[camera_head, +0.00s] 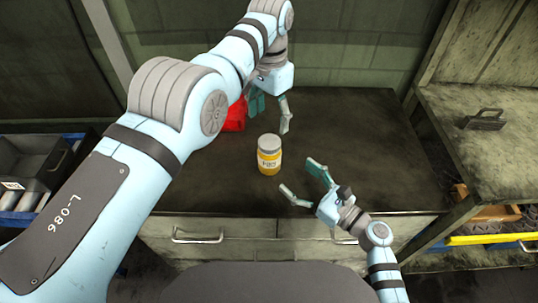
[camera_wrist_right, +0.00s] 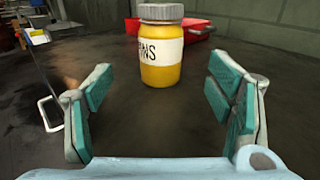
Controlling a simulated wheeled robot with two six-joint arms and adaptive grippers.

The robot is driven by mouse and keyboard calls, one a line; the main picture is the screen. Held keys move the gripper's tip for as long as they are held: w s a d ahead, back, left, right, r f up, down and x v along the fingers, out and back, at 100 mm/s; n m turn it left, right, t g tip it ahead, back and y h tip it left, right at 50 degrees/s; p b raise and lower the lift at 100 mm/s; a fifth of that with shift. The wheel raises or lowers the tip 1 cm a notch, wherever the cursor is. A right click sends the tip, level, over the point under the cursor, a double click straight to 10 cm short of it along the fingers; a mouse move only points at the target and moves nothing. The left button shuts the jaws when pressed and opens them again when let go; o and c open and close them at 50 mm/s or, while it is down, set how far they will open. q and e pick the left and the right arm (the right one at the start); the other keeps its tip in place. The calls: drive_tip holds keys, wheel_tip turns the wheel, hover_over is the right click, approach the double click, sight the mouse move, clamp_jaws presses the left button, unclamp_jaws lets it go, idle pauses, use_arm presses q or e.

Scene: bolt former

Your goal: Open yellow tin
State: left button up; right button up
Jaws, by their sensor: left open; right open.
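The yellow tin (camera_head: 269,156) stands upright on the dark worktop, with a pale label around it and a grey-beige lid (camera_wrist_right: 161,11) on top. My left gripper (camera_head: 270,108) is open, above and behind the tin in the head view, and is not touching it. My right gripper (camera_head: 301,178) is open at the front right of the tin, low near the worktop. In the right wrist view the tin (camera_wrist_right: 160,70) stands beyond the two open fingers (camera_wrist_right: 160,105), roughly between them, with nothing held.
A red container (camera_head: 236,115) lies behind the tin, partly hidden by my left arm; it also shows in the right wrist view (camera_wrist_right: 195,30). Drawers with handles (camera_head: 198,236) are below the front edge. The worktop's right side (camera_head: 375,130) is clear.

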sight(270, 141)
use_arm(q)
drive_tip(key=shift+w+f, duration=0.15)
drive_tip(key=shift+w, duration=0.1)
use_arm(e)
drive_tip(key=x, duration=1.1)
drive_tip(key=shift+w+f, duration=0.15)
drive_tip(key=shift+w, duration=0.15)
use_arm(q)
drive_tip(key=shift+s, duration=0.1)
use_arm(e)
drive_tip(key=shift+a, duration=0.15)
use_arm(q)
drive_tip(key=shift+s, duration=0.15)
use_arm(e)
drive_tip(key=shift+s, duration=0.15)
drive_tip(key=c, duration=0.8)
clamp_jaws()
use_arm(q)
drive_tip(key=m, duration=2.2)
drive_tip(key=shift+f+m, duration=0.3)
drive_tip(key=shift+f, duration=0.1)
wheel_tip(270, 141, down, 7)
